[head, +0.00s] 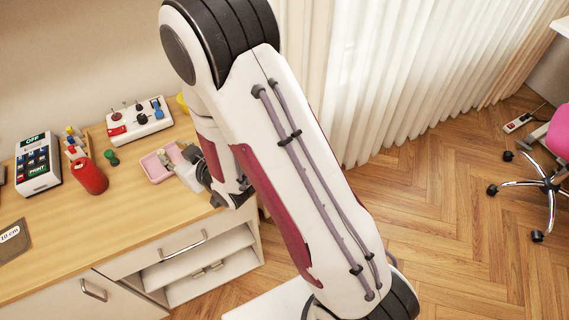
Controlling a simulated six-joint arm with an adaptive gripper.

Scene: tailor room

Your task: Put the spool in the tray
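A pink tray (153,172) lies on the wooden table near its right end. My gripper (181,163) is at the tray's right side, with its light fingers over or beside the tray's right edge. Whether the fingers are open, and whether anything is between them, is too small to tell. A small dark green piece (111,157), which looks like a spool, is on the table left of the tray, apart from it. The inside of the tray is partly hidden by my gripper.
A red cylinder (89,177) stands left of the green piece. Behind are a small rack with coloured pieces (75,143), a white button box (37,163) and a white control panel (139,120). A yellow object (182,103) is partly hidden by my arm.

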